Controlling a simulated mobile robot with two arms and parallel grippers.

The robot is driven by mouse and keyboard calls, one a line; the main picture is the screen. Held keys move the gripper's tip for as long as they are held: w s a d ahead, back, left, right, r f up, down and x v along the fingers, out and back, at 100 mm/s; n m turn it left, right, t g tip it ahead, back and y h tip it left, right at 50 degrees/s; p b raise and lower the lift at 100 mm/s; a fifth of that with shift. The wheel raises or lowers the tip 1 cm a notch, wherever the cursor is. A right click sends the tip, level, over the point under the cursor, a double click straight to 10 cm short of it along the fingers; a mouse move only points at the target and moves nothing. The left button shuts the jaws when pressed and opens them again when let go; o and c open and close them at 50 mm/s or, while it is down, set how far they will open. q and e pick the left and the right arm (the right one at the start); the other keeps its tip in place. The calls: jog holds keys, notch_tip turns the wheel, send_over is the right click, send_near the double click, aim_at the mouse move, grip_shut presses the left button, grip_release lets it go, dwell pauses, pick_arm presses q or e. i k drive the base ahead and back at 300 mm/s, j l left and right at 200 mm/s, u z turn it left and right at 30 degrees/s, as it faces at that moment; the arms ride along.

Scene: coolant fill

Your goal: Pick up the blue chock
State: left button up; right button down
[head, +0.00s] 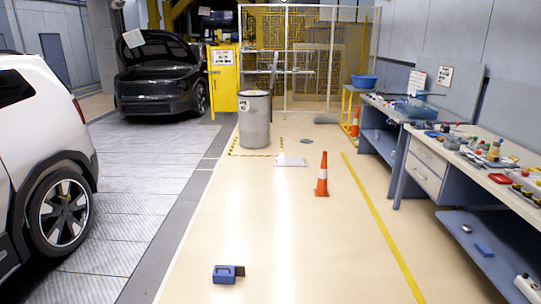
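A small blue block with a black part on its right side, which looks like the blue chock (225,275), lies on the beige floor in the lower middle of the head view. It stands apart from other things, with bare floor around it. Neither of my grippers is in the head view.
A white car (40,150) stands at the left and a dark car (158,80) with its hood up behind it. An orange cone (322,178), a grey bin (254,120) and a white flat thing (290,160) are farther back. A workbench (425,155) with a lower shelf (510,255) lines the right.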

aim_at(224, 275)
jog(key=i+u, duration=0.1)
jog(key=i, duration=0.6)
jog(key=i+l+u, duration=0.1)
jog(key=i, duration=0.6)
jog(key=i+l+u, duration=0.1)
jog(key=i, duration=0.6)
jog(key=l, duration=0.1)
